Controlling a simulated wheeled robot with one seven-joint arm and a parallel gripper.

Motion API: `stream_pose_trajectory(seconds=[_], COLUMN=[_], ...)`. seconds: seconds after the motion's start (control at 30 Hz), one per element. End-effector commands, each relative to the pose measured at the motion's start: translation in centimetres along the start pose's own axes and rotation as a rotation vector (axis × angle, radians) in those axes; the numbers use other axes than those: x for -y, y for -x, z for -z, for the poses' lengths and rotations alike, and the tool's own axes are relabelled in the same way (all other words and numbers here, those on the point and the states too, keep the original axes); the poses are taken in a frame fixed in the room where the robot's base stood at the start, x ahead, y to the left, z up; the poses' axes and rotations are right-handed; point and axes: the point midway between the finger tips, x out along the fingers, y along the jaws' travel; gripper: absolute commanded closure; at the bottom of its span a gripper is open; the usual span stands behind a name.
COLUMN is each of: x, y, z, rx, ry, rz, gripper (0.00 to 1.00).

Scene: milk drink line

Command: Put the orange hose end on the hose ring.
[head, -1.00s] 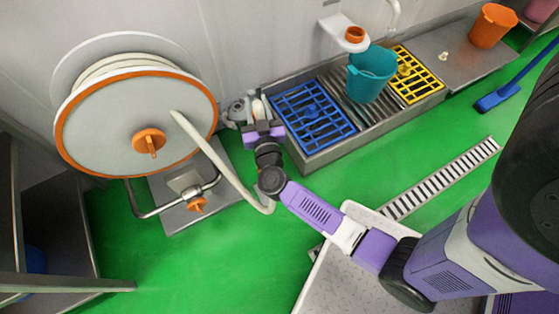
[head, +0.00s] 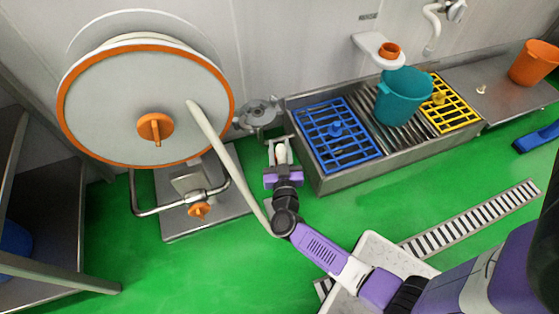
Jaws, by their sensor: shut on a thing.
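My gripper (head: 281,151) is low in front of the sink's left end, its fingers closed on a small pale piece. It seems to be the hose end, but its orange colour does not show. The white hose (head: 222,150) runs from the reel down to my forearm, where my arm hides the rest. An orange ring (head: 389,51) sits on a white wall bracket above the sink and looks like the hose ring. My gripper is well to its left and lower.
The hose reel (head: 140,105) with an orange rim stands at left. A grey metal fixture (head: 258,114) is just behind my gripper. The sink (head: 345,177) carries blue and yellow grates and a teal bucket (head: 403,97). An orange bucket (head: 533,63) stands at right.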

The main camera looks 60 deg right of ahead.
Motion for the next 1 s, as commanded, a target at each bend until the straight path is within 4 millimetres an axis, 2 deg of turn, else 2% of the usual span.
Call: stream_pose_trajectory(seconds=[0.17, 0.4, 0.83, 0.87, 0.97, 1.0], x=[0.0, 0.1, 0.0, 0.0, 0.0, 0.0], y=[0.0, 0.0, 0.0, 0.0, 0.0, 0.0], z=[-1.1, -4.4, -4.7, -4.8, -4.7, -4.7], rx=[-0.001, -0.001, -0.002, 0.0, 0.0, 0.0], ry=[0.0, 0.001, -0.001, 0.0, 0.0, 0.0], rz=[0.0, 0.0, -0.001, 0.0, 0.0, 0.0], gripper=[1.0, 1.0, 1.0, 0.65, 0.45, 0.45])
